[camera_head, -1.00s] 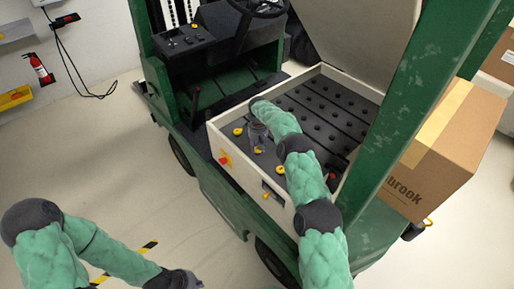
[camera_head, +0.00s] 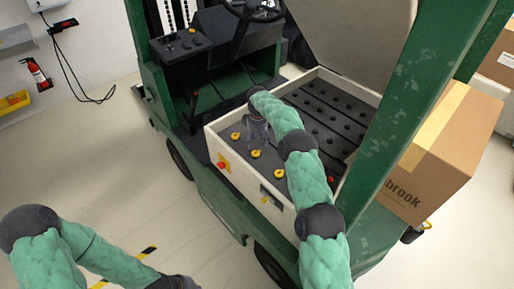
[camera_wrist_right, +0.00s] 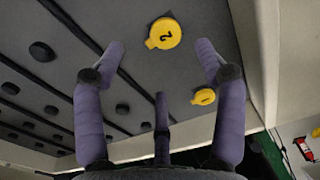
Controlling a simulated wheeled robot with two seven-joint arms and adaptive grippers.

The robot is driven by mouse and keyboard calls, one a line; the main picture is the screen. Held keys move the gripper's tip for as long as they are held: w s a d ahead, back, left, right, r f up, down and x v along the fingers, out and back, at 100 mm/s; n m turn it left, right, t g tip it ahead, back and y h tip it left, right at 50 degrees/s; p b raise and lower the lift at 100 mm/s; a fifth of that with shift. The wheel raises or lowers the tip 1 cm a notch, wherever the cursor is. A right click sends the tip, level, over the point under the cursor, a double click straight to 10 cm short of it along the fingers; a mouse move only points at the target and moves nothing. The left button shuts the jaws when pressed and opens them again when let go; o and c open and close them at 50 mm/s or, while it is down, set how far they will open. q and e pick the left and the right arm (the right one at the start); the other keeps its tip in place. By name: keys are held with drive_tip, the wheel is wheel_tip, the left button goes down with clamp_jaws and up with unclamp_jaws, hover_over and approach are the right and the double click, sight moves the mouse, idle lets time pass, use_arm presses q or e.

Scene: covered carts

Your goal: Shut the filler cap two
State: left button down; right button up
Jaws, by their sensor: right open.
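Filler cap two (camera_wrist_right: 163,34) is a yellow round cap with a black 2 and a small side tab, on the dark battery top. It looks like the middle of three yellow caps in the head view (camera_head: 255,154). I cannot tell whether it is fully seated. My right gripper (camera_wrist_right: 160,50) is open and empty, its purple fingers spread below the cap in the wrist picture, apart from it. In the head view the right gripper (camera_head: 258,132) hangs over the battery beside the caps. My left gripper is beyond the lower picture edge; only its arm shows.
A second yellow cap (camera_wrist_right: 204,97) lies near the right finger. The third cap (camera_head: 279,174) is near the tray's front wall (camera_head: 250,182). The raised lid (camera_head: 355,35), green post (camera_head: 410,100) and cardboard box (camera_head: 440,150) stand right.

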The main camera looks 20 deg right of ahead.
sight(258, 152)
wheel_tip(258, 152, up, 6)
drive_tip(key=shift+d, duration=0.15)
idle(0.6)
